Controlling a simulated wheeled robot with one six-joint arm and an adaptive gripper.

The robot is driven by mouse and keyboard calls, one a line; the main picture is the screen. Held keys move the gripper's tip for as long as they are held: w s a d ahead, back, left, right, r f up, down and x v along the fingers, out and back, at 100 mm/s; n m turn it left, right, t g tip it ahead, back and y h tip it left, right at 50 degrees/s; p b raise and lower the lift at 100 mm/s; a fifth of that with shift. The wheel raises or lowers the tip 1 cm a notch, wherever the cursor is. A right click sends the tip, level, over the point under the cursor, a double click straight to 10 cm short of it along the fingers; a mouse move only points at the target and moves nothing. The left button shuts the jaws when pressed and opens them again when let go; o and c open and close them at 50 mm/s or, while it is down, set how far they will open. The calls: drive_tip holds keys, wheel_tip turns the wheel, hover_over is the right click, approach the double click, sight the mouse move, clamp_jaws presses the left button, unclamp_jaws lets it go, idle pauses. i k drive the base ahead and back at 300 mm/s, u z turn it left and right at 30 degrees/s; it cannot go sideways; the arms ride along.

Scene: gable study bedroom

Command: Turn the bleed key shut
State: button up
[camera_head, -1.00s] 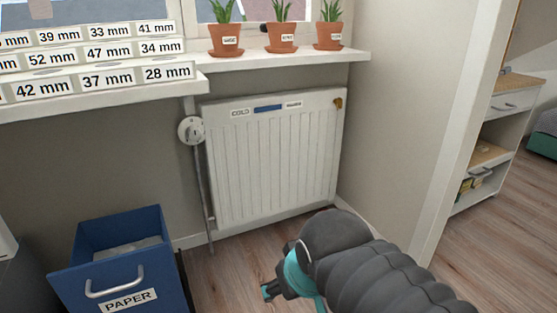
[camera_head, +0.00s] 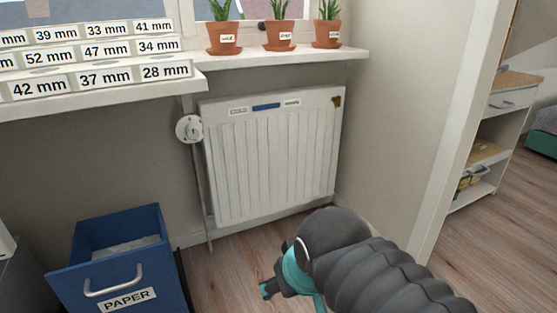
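The bleed key (camera_head: 336,101) is a small brass-coloured piece at the top right corner of the white radiator (camera_head: 270,165). Its exact angle is too small to tell. The radiator hangs on the wall under the windowsill and bears a blue strip (camera_head: 266,106) between two small labels. My gripper (camera_head: 266,290) is low in front of the radiator, over the wood floor, well below and apart from the key. Only part of the gripper shows beside my dark arm, so its opening cannot be made out.
A round white valve (camera_head: 189,129) sits on a pipe left of the radiator. A blue PAPER bin (camera_head: 125,265) stands on the floor at left. Potted plants (camera_head: 278,36) stand on the sill (camera_head: 262,57) above. A wall edge (camera_head: 462,150) bounds the right side.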

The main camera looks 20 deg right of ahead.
sight(338, 100)
drive_tip(key=u, duration=0.1)
drive_tip(key=k, duration=1)
drive_tip(key=z, duration=1.4)
drive_tip(key=i, duration=1.35)
drive_tip(key=u, duration=0.95)
drive_tip(key=i, duration=0.35)
drive_tip(key=u, duration=0.4)
